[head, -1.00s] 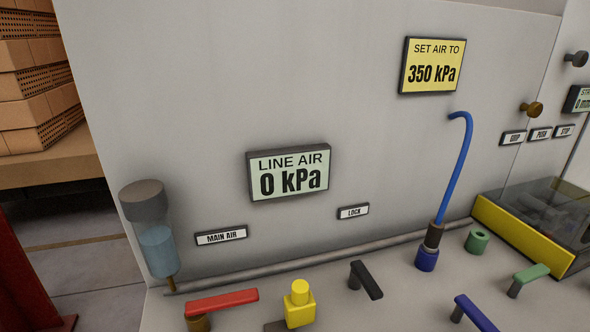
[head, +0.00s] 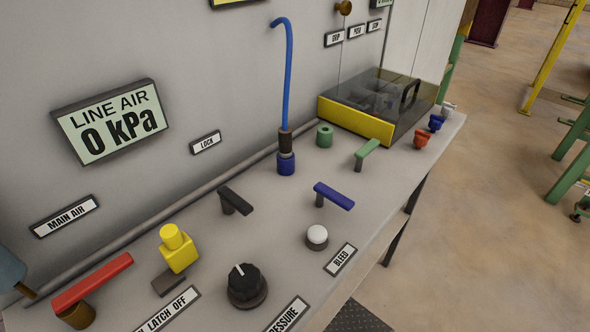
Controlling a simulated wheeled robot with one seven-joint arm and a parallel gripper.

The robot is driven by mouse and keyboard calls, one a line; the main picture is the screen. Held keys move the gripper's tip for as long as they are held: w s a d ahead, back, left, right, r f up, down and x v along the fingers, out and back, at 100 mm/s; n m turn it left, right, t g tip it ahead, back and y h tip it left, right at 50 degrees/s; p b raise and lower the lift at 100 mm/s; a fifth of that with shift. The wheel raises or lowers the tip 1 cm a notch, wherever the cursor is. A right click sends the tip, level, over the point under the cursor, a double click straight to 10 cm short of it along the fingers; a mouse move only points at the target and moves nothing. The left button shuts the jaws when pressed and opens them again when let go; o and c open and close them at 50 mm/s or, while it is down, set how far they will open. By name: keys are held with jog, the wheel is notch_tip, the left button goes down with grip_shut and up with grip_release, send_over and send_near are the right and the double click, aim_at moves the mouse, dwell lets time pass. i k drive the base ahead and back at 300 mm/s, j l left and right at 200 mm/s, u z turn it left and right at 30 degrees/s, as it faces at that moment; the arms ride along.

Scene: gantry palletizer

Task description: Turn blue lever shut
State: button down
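The blue lever (head: 334,196) stands on the grey bench top in the head view, right of the black lever (head: 236,201) and behind a white button. Its flat handle points to the right and toward the front edge, raised on a short post at its left end. A blue hose (head: 286,80) rises from a dark blue fitting (head: 286,163) behind it. My gripper does not show in this view.
A red lever (head: 92,284), yellow latch (head: 178,250), black knob (head: 247,285), white button (head: 317,236) and green lever (head: 367,153) surround it. The line air display (head: 111,121) reads 0 kPa. A clear-lidded yellow box (head: 356,123) stands behind. Open floor (head: 490,230) lies right.

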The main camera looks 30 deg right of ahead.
aim_at(323, 191)
jog(key=k+l+z, duration=0.1)
jog(key=z, duration=0.25)
jog(key=l+z, duration=0.15)
jog(key=z, duration=0.2)
jog(key=k+l+z, duration=0.15)
jog(key=z, duration=0.2)
